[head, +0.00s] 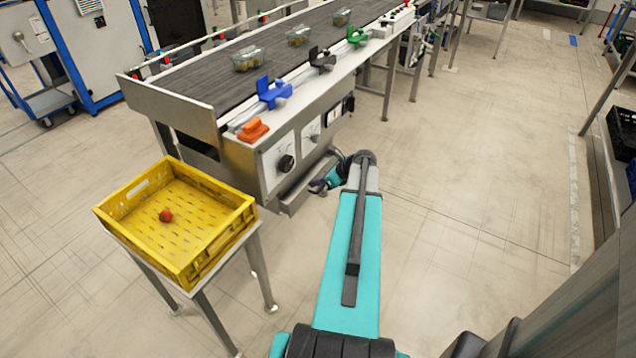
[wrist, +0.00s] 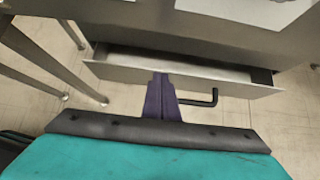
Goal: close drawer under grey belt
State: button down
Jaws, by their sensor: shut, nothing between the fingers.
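The grey belt (head: 225,72) runs away from me on a metal frame. Under its near end a grey drawer (head: 290,205) sticks out from the frame. In the wrist view the drawer front (wrist: 120,73) stands out from the cabinet, with a gap showing the drawer's pale inside (wrist: 200,69) behind it. A black bar handle (wrist: 208,100) is on the front. My gripper (head: 318,187) is shut and empty at the drawer. In the wrist view its fingertips (wrist: 161,80) overlap the drawer front, left of the handle; I cannot tell whether they touch it.
A yellow crate (head: 215,254) with a red item (head: 165,215) inside stands on a metal-legged stand to the left of my arm. Dials and a switch are on the panel (head: 305,140) above the drawer.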

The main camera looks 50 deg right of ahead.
jog(key=shift+w, duration=0.1)
jog(key=shift+w+r+p, duration=0.15)
jog(key=shift+w+p, duration=0.35)
jog(key=shift+w, duration=0.1)
jog(key=shift+w+a, duration=0.1)
jog(key=shift+w, duration=0.5)
jog(key=shift+s, duration=0.15)
jog(key=shift+s+p, duration=0.45)
jog(key=shift+s, duration=0.05)
jog(key=s+f+v, duration=0.1)
jog(key=v, duration=1.1)
jog(key=shift+s+f, duration=0.15)
jog(key=shift+f, duration=0.1)
